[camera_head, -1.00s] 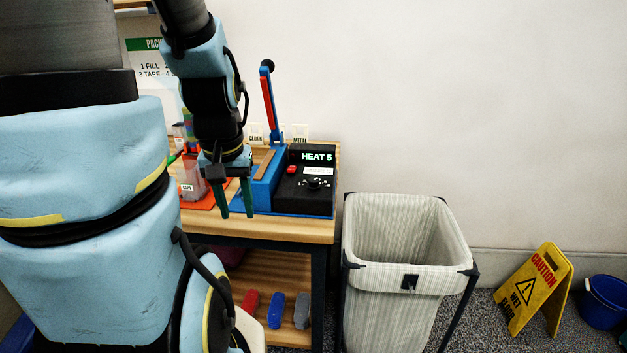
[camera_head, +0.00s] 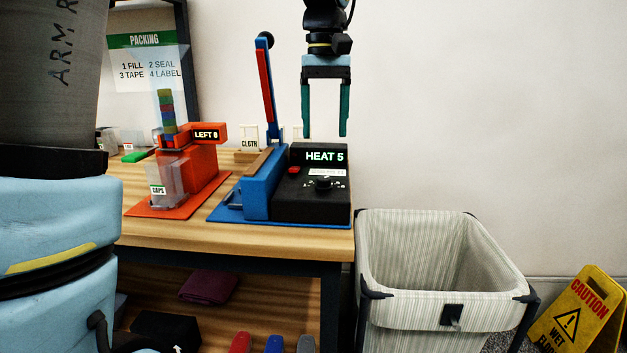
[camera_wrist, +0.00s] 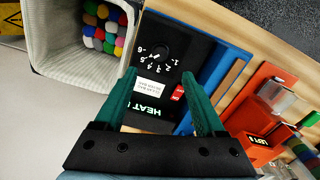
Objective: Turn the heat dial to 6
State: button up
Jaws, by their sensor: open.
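The heat dial (camera_head: 324,183) is a black knob on the front of the black control box (camera_head: 312,208) of the blue sealer. The box's display reads HEAT 5 (camera_head: 324,157). In the wrist view the dial (camera_wrist: 155,54) shows with numbers up to 6 around it, past the fingertips. My gripper (camera_head: 325,135) points down above the box in the head view, its two green fingers open and empty, apart from the dial. In the wrist view my gripper (camera_wrist: 162,75) has its fingers to either side of the box's face.
A blue sealer lever with a red strip (camera_head: 265,85) stands upright left of my gripper. A red button (camera_head: 294,170) sits beside the dial. An orange dispenser (camera_head: 190,172) stands further left. A striped bin (camera_head: 440,270) is right of the table, with coloured balls (camera_wrist: 104,25) inside.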

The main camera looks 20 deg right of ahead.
aim_at(323, 178)
notch_tip(323, 178, down, 10)
dwell(0.4)
jog(key=shift+c, duration=0.3)
grip_shut()
